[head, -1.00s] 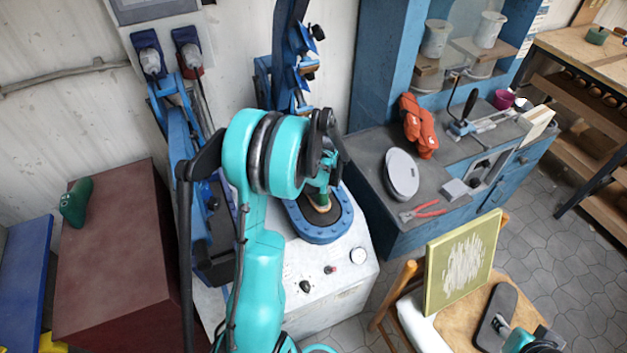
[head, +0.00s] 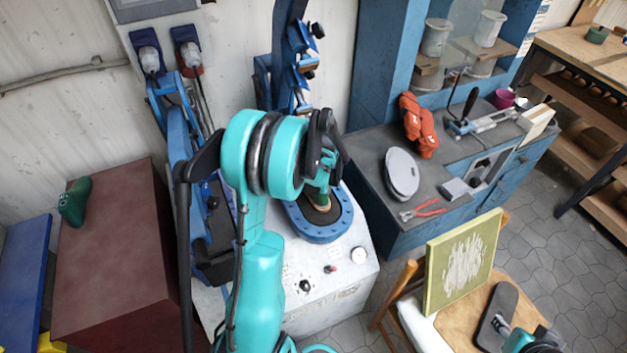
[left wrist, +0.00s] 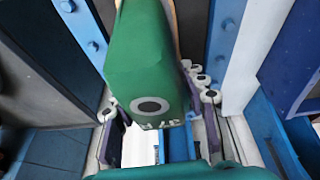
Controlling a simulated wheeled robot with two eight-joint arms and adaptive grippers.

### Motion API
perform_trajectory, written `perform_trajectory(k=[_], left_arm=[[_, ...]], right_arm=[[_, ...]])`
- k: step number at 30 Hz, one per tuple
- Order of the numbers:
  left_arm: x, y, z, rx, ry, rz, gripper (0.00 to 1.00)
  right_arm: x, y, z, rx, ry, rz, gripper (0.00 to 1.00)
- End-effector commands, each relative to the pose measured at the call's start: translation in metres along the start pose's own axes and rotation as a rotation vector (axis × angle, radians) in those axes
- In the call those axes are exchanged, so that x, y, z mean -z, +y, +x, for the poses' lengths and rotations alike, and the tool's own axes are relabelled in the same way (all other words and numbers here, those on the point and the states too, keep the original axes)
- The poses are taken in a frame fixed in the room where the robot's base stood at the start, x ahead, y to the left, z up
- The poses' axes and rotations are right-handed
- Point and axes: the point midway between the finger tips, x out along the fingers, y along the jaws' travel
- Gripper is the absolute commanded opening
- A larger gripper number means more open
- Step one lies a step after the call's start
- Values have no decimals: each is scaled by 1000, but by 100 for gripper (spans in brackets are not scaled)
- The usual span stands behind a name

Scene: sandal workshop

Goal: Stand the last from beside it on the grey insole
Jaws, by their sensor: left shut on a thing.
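A green last (left wrist: 143,68) with a dark ring on its end fills the upper middle of the left wrist view. A tan strip runs along its upper right edge. My left gripper (left wrist: 158,128) is shut on this last. In the head view the left gripper (head: 325,180) points down over the blue oval press bed (head: 320,236), with a small part of the last (head: 323,201) below it. A dark pad lies in the bed under the last. I cannot tell whether it is the grey insole, or whether the last touches it.
Another green shape (head: 75,201) lies on the dark red box (head: 115,265) at left. The bench (head: 372,160) at right holds a grey oval plate (head: 402,174), red-handled pliers (head: 424,210) and orange gloves (head: 418,125). A green-framed panel (head: 463,263) stands on a wooden chair.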

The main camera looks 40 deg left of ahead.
Motion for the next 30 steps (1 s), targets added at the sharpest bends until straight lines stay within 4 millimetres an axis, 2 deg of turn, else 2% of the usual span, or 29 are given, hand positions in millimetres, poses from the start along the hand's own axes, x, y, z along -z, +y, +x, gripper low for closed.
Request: perform_trajectory(k=[8, 9, 11, 12, 23, 26, 30], left_arm=[[-1, 0, 3, 0, 1, 0, 14], [-1, 0, 3, 0, 1, 0, 48], [-1, 0, 2, 0, 1, 0, 64], [-1, 0, 2, 0, 0, 0, 67], [-1, 0, -3, 0, 0, 0, 67], [-1, 0, -16, 0, 0, 0, 67], [-2, 0, -45, 0, 0, 2, 67]], right_arm=[[-2, 0, 2, 0, 0, 0, 43], [-2, 0, 2, 0, 0, 0, 43], [-2, 0, 2, 0, 0, 0, 43], [-2, 0, 2, 0, 0, 0, 43], [-2, 0, 2, 0, 0, 0, 43], [-2, 0, 2, 0, 0, 0, 43], [-2, 0, 2, 0, 0, 0, 43]])
